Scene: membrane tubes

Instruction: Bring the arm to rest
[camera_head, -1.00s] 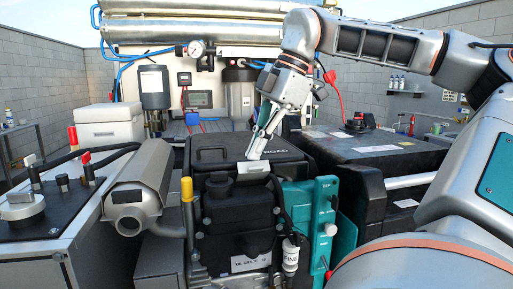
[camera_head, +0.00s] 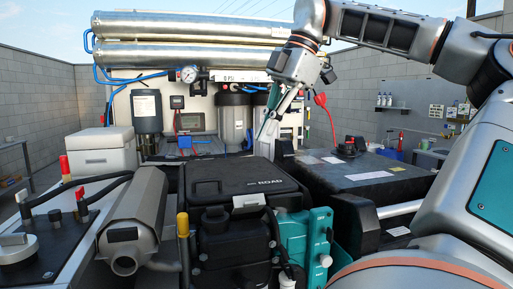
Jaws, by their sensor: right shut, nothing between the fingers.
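My right arm (camera_head: 375,25) comes in from the right and reaches over the equipment. My right gripper (camera_head: 268,130) points down and is shut and empty. It hangs in the air above the back of the black case marked ROAD (camera_head: 240,178), in front of the membrane tubes panel. The silver membrane tubes (camera_head: 190,55) lie horizontally across the top of the rear panel. My left gripper is not in view.
A black box (camera_head: 365,172) with papers on it is at right. A teal unit (camera_head: 305,240) stands at front. A grey cylinder (camera_head: 135,215) and a white box (camera_head: 100,152) are at left. A pressure gauge (camera_head: 189,74) and grey filter housings (camera_head: 232,120) are behind.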

